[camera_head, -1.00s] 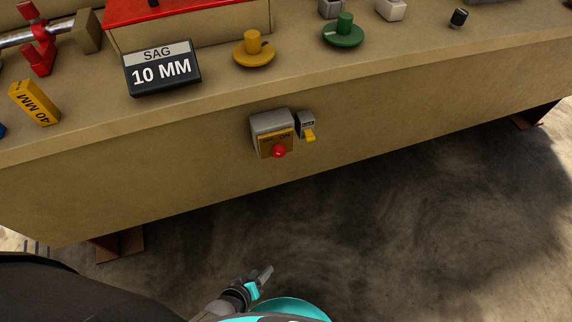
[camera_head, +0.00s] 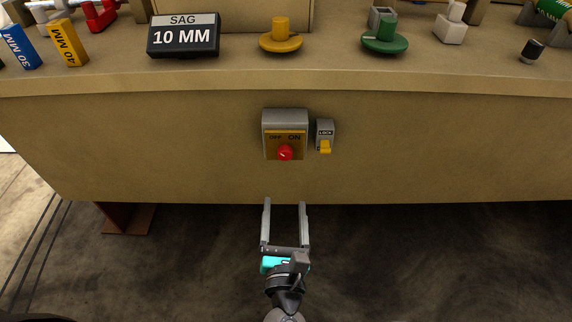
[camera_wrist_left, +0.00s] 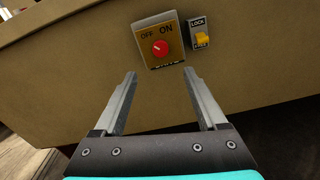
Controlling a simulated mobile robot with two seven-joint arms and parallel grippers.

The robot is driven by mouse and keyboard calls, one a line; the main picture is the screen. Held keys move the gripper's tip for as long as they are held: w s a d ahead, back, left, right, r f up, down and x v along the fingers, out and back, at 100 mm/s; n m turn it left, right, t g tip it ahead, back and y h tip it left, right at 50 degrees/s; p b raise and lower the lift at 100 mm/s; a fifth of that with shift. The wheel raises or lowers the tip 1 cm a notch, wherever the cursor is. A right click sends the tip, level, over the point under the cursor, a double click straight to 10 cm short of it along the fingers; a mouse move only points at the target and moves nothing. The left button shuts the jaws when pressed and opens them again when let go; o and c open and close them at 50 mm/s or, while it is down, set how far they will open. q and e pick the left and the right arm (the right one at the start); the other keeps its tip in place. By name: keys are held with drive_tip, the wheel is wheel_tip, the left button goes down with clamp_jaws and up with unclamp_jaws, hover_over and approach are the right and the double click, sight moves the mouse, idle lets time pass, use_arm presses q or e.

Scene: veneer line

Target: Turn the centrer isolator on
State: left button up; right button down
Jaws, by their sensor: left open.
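The isolator (camera_head: 272,117) is a grey box with a yellow plate marked OFF and ON, on the bench's front face. Its red knob (camera_head: 285,153) also shows in the left wrist view (camera_wrist_left: 160,48), where its pale mark seems to point up-left, towards OFF. Right beside it is a small grey LOCK box (camera_head: 325,129) with a yellow tab (camera_head: 325,147) at its lower part; the tab also shows in the left wrist view (camera_wrist_left: 202,40). My left gripper (camera_head: 285,202) is open and empty, pointing at the isolator from below, apart from the knob. My right gripper is not in view.
On the bench top (camera_head: 340,75) above stand a black SAG 10 MM sign (camera_head: 183,42), a yellow knob (camera_head: 281,39), a green knob (camera_head: 386,38) and 30 MM and 40 MM blocks (camera_head: 68,42). Dark floor lies below.

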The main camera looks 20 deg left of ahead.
sight(285, 155)
use_arm(q)
drive_tip(key=b+x, duration=0.2)
drive_tip(key=x, duration=1)
drive_tip(key=shift+w+a+f, duration=0.1)
drive_tip(key=shift+w, duration=0.15)
drive_tip(key=shift+w+a, duration=0.2)
drive_tip(key=shift+w, duration=0.5)
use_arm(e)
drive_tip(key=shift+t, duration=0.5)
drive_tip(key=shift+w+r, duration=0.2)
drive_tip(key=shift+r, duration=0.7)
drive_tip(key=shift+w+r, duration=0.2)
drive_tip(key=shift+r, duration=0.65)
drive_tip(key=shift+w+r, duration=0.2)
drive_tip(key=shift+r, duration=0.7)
use_arm(q)
clamp_jaws()
